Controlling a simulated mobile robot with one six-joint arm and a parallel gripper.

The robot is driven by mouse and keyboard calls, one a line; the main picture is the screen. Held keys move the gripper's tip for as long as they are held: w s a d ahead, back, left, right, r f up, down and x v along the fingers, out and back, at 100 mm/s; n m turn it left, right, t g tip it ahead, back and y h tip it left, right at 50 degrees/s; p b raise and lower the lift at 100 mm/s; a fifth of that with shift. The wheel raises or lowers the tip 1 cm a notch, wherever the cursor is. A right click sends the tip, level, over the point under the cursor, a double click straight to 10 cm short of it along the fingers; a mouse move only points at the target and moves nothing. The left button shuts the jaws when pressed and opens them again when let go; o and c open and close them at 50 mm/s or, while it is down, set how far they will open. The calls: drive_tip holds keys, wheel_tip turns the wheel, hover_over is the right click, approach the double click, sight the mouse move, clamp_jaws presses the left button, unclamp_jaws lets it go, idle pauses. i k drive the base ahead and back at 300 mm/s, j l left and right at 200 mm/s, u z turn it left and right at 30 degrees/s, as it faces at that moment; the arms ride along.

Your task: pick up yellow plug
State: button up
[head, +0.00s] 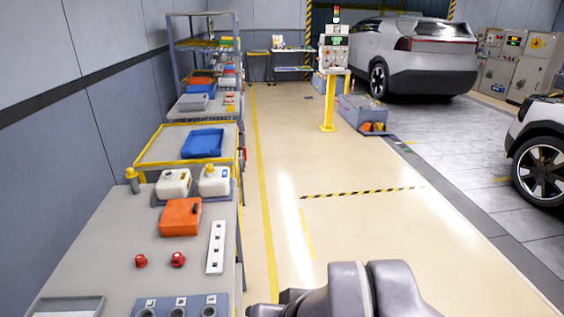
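Two small yellow pieces at the back of the grey workbench (95,235) could be the yellow plug; I cannot tell which. One is a yellow-topped upright piece (131,176) at the back left corner. The other is a yellow cap (211,168) on top of the right white jug (214,184). A second white jug (173,184) stands to its left. Grey links of my arm show at the bottom centre, to the right of the bench. My gripper's fingers are not visible, so I see nothing held.
An orange box (180,217), a white strip with holes (215,248) and two red knobs (141,261) (178,259) are on the bench. A grey-blue block with round holes (180,307) is at its front. The floor (340,225) right of the bench is clear.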

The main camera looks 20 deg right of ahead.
sight(210, 169)
drive_tip(key=i+l+u, duration=0.15)
drive_tip(key=l, duration=0.2)
drive_tip(key=i+l+u, duration=0.35)
drive_tip(key=l, duration=0.4)
drive_tip(key=i+l+u, duration=0.15)
drive_tip(key=l, duration=0.3)
drive_tip(key=i+l+u, duration=0.15)
drive_tip(key=l, duration=0.25)
drive_tip(key=i+l+u, duration=0.15)
drive_tip(key=l, duration=0.3)
drive_tip(key=i+l+u, duration=0.45)
drive_tip(key=i+l, duration=0.15)
drive_tip(key=i+l+u, duration=0.4)
drive_tip(key=i+l, duration=0.2)
drive_tip(key=l, duration=0.25)
